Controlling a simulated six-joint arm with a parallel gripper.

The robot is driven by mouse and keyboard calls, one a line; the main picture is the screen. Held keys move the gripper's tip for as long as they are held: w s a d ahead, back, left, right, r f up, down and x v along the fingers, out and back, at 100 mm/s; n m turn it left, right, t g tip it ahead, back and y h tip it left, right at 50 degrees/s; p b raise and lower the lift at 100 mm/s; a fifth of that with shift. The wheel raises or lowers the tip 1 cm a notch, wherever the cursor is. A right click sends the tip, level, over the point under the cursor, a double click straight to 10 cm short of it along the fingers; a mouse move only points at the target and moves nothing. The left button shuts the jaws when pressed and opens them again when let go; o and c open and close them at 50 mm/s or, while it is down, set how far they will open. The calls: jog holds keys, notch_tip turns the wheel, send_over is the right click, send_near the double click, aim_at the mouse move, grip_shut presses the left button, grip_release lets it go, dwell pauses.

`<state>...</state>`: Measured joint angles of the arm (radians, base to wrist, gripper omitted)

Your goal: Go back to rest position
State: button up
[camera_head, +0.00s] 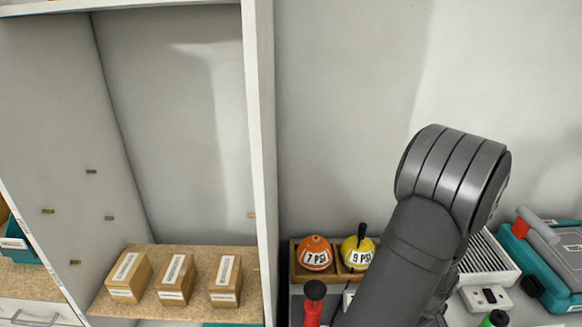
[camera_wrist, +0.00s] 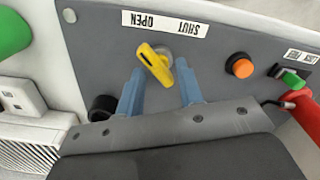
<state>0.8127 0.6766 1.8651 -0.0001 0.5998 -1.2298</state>
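In the wrist view my gripper (camera_wrist: 160,88) has two blue fingers spread apart, with nothing held between them. They point toward a grey panel (camera_wrist: 215,60). A yellow handle (camera_wrist: 152,62) on that panel lies just beyond and between the fingertips. I cannot tell whether a finger touches it. A label above the handle reads OPEN and SHUT, upside down. In the head view my dark arm rises at the right, and its bulk hides my gripper.
Near the fingers are an orange button (camera_wrist: 239,68), a green switch (camera_wrist: 292,80), a red part (camera_wrist: 306,112) and a black knob (camera_wrist: 102,107). In the head view, three boxes (camera_head: 175,278) stand on a shelf. Orange (camera_head: 315,254) and yellow (camera_head: 357,254) balls sit beside my arm.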

jog(key=m, duration=0.5)
dwell(0.4)
jog(key=o, duration=0.9)
jog(key=shift+c, duration=0.2)
jog(key=shift+d+r+m, duration=0.1)
jog(key=shift+r+m, duration=0.3)
jog(key=shift+r, duration=0.05)
notch_tip(320, 180, up, 16)
jog(key=m, duration=0.9)
notch_tip(320, 180, down, 17)
jog(key=shift+s+d+r, duration=0.1)
jog(key=shift+s+d, duration=0.05)
